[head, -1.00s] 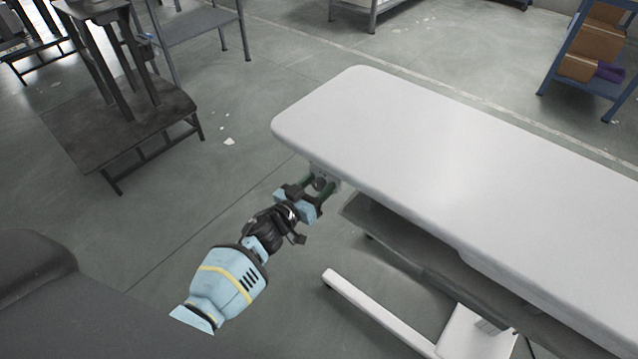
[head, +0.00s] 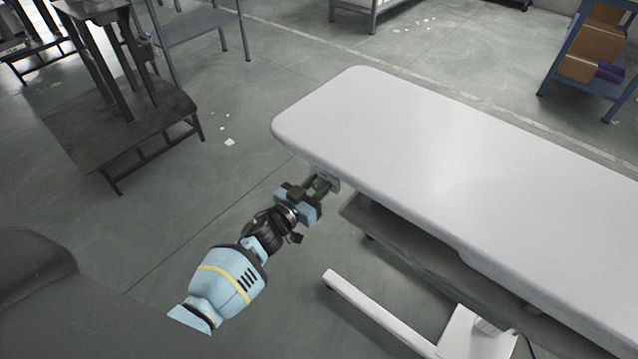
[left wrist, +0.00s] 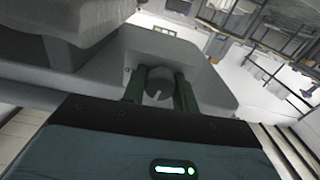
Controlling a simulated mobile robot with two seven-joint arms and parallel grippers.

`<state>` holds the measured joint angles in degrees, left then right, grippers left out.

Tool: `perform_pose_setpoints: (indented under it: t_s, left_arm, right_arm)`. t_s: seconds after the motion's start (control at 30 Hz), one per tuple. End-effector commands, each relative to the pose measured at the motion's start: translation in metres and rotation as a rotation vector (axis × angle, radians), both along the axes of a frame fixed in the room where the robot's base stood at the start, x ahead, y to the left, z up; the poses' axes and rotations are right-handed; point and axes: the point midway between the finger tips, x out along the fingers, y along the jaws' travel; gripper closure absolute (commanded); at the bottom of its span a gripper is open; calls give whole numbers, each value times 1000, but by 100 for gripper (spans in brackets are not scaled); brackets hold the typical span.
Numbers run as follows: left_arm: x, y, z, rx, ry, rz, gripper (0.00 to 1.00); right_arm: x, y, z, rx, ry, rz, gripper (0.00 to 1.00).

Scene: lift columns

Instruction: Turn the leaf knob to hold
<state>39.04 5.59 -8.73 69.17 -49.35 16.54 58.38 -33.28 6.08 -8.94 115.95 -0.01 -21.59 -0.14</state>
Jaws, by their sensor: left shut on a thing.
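The leaf knob (left wrist: 158,88) is a round grey knob with a pale pointer line on its face, on a grey control housing (left wrist: 205,75) under the table end. My left gripper (left wrist: 160,92) has its two green fingers on either side of the knob, shut on it. In the head view, my left gripper (head: 321,187) reaches the small panel under the left end of the white table (head: 430,150); the knob is hidden there. The pointer line slants in the left wrist view; the marks around it are too small to read. My right gripper is not in view.
A small green-lit display (left wrist: 165,31) is on the housing beyond the knob. The white tabletop is bare. A white floor leg (head: 375,310) stands below it. A dark low platform (head: 120,125) stands at the left, with open floor between.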

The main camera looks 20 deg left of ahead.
Motion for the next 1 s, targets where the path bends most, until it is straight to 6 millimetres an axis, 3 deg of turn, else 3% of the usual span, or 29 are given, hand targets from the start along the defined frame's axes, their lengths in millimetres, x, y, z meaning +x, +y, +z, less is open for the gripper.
perform_pose_setpoints:
  t_s: [1.0]
  left_arm:
    - [-1,-1,-2,862,-312,-1,94]
  right_arm:
    - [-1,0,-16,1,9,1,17]
